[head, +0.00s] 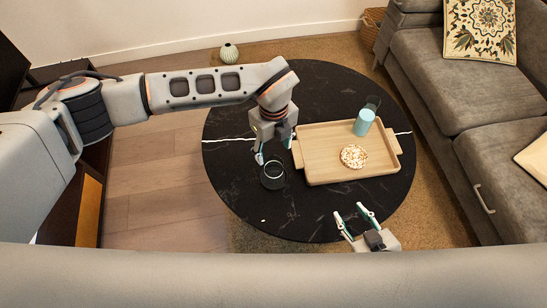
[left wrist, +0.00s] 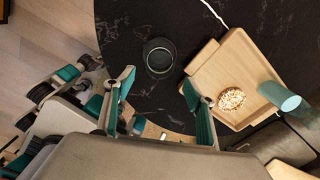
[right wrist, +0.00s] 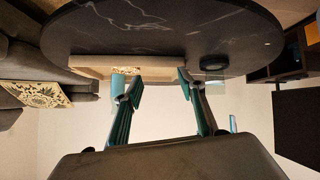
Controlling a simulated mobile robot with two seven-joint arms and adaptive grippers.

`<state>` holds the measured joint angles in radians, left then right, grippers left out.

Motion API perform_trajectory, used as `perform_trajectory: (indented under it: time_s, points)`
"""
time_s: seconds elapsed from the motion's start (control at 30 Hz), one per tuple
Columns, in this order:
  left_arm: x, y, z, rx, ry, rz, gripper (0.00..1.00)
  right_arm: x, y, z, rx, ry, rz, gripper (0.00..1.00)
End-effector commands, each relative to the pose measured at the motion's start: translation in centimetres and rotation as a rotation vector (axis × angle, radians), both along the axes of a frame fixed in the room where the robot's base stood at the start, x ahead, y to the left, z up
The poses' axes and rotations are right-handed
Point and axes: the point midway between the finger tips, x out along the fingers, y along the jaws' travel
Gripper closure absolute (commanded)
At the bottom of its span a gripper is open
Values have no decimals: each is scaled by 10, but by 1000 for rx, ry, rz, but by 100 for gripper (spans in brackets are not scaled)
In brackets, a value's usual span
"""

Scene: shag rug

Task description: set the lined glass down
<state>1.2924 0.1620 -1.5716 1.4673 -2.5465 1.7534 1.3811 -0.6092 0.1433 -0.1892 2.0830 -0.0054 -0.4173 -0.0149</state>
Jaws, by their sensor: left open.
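The lined glass (head: 272,180), dark and see-through with a pale rim line, stands upright on the black round table (head: 237,185), left of the wooden tray. It also shows from above in the left wrist view (left wrist: 159,62) and at the table edge in the right wrist view (right wrist: 213,63). My left gripper (head: 275,157) is open just above and behind the glass; in the left wrist view its fingers (left wrist: 158,88) are apart with nothing between them. My right gripper (head: 351,214) is open and empty near the table's front edge; its spread fingers show in the right wrist view (right wrist: 157,82).
The wooden tray (head: 318,173) holds a round speckled item (head: 354,156) and a light-blue cup (head: 363,123). A grey sofa (head: 430,80) stands to the right. A ribbed vase (head: 229,52) is behind the table.

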Motion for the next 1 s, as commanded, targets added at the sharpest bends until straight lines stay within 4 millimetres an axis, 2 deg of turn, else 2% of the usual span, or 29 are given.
perform_trajectory:
  time_s: [0.03, 0.2, 0.47, 0.57, 0.67, 0.77, 0.8, 0.9, 1.0]
  points:
    - [2, 0, 12, -1, -6, -1, 45, -2, 0, 0, 0, 5, -2, 60]
    - [0, 0, 27, 1, -1, 0, 45, -5, 0, -1, 3, 11, -6, 60]
    - [-1, 0, 31, 0, 1, 0, 45, -2, 0, 1, 5, 5, -7, 60]
    - [-8, -5, 28, -18, 20, -13, 45, -2, 0, 1, 6, 4, -7, 60]
    - [-34, -28, 22, -104, 88, -63, 45, -2, 0, 1, 4, 4, -5, 60]
    - [-83, -70, 20, -284, 204, -147, 45, -2, 0, 1, 4, 4, -4, 60]
    - [-105, -90, 24, -380, 256, -180, 45, -2, -1, 1, 3, 4, -3, 60]
    - [-154, -138, 48, -645, 361, -238, 45, -2, -1, 1, 2, 3, -3, 60]
    - [-185, -175, 85, -913, 427, -250, 45, -2, -1, 1, 1, 3, -2, 60]
